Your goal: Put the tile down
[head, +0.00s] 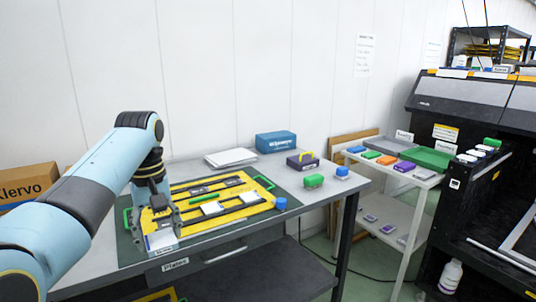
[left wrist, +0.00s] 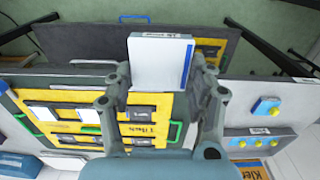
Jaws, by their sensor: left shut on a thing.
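My left gripper (head: 160,218) is shut on a white tile (head: 162,240), which has a blue strip along one side. In the left wrist view the tile (left wrist: 158,60) stands out between the fingers (left wrist: 158,82). In the head view it shows at the near left corner of the yellow board (head: 180,188); I cannot tell whether it touches anything. The board also shows in the left wrist view (left wrist: 170,106). Two other white tiles (head: 211,208) (head: 249,197) lie on the board. The arm and gripper hide part of its left side. My right gripper is not in view.
A green block (head: 314,181) and a blue cup (head: 281,204) stand to the right. A white side table (head: 415,178) holds coloured blocks.

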